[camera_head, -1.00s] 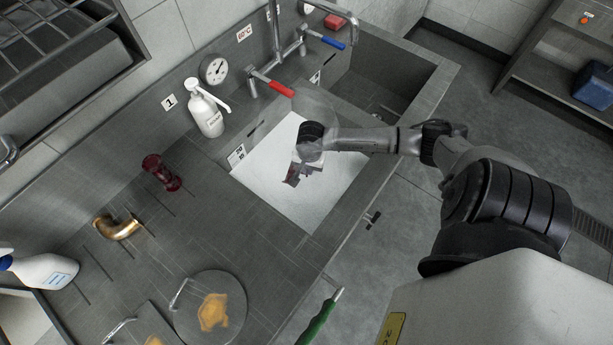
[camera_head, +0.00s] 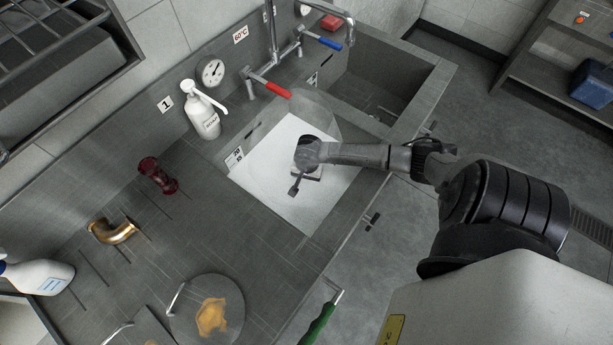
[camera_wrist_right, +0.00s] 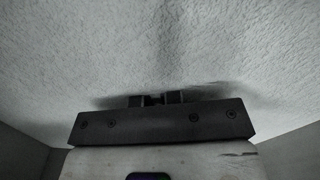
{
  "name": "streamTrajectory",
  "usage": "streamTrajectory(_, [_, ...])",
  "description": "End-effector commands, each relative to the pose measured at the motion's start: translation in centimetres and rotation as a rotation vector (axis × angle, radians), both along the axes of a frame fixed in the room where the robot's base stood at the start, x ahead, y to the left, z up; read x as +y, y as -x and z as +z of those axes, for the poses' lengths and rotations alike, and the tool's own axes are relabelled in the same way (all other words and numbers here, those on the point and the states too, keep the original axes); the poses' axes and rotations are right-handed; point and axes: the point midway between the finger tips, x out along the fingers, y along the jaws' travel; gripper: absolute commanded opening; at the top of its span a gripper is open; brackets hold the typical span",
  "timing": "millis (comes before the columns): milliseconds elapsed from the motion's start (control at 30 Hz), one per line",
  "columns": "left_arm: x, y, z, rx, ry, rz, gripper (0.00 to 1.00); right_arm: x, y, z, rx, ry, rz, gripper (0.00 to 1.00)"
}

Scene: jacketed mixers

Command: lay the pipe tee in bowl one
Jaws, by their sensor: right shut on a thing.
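My right gripper (camera_head: 296,186) reaches down into the near bowl (camera_head: 265,130), low over its white, rough-textured surface. I take this bowl, the one nearer the wall sign "1", as bowl one. The fingers also show in the right wrist view (camera_wrist_right: 157,99), close together and very near the white surface. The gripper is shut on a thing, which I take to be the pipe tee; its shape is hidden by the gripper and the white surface. My left gripper is out of view.
A dark red flanged fitting (camera_head: 157,176) and a brass elbow (camera_head: 113,230) lie on the drainboard. A white pump bottle (camera_head: 203,115) stands behind the bowl. Red (camera_head: 270,86) and blue (camera_head: 326,43) tap levers lie close above. A second bowl (camera_head: 385,85) lies beyond.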

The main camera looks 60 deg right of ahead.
Motion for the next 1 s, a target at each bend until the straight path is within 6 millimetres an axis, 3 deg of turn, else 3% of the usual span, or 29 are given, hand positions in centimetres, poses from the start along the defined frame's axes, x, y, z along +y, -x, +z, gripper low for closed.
streamTrajectory(300, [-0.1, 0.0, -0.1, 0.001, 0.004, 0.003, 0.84, 0.0, 0.0, -0.1, 0.0, 0.0, 0.0, 0.32])
streamTrajectory(633, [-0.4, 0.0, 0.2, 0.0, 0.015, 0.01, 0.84, 0.0, 0.0, 0.5, 0.0, 0.001, 0.0, 0.32])
streamTrajectory(1000, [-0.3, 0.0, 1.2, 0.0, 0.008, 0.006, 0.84, -0.1, 0.2, 6.9, -0.001, 0.002, 0.003, 0.32])
